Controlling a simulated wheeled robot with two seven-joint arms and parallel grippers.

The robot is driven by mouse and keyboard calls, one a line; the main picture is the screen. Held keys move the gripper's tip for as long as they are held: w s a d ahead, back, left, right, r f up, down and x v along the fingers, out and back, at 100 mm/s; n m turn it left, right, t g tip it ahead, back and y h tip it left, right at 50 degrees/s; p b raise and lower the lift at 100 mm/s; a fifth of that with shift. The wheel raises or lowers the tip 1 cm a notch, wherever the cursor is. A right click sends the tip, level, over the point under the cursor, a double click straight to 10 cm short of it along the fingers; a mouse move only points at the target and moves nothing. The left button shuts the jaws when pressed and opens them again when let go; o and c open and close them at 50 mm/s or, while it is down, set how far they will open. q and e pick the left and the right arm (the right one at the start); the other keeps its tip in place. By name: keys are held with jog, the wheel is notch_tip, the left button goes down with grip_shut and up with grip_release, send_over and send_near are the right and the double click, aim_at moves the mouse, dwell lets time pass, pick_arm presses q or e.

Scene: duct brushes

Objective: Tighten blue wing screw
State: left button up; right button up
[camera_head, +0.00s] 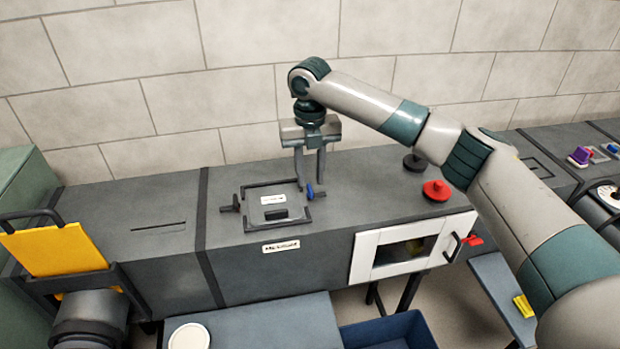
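The blue wing screw (313,191) sits at the right side of a dark rectangular frame (250,228) on top of the grey duct. My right gripper (310,182) points down over the frame's back right corner, its two fingers apart with a visible gap. Its fingertips are close to the blue wing screw; I cannot tell whether they touch it. A dark wing screw (232,204) sticks out on the frame's left side. Inside the frame lie a white label (272,200) and a black block (276,214).
A red knob (436,190) and a black knob (415,163) stand on the duct to the right. A white-framed door (365,255) is on the duct's front. A yellow panel (55,262) stands at the left. A blue bin (388,330) is below.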

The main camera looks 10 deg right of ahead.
aim_at(310, 188)
jog(key=shift+f+p, duration=0.3)
jog(key=shift+f, duration=1.25)
jog(key=shift+c, duration=0.6)
grip_shut()
jog(key=shift+r, duration=0.1)
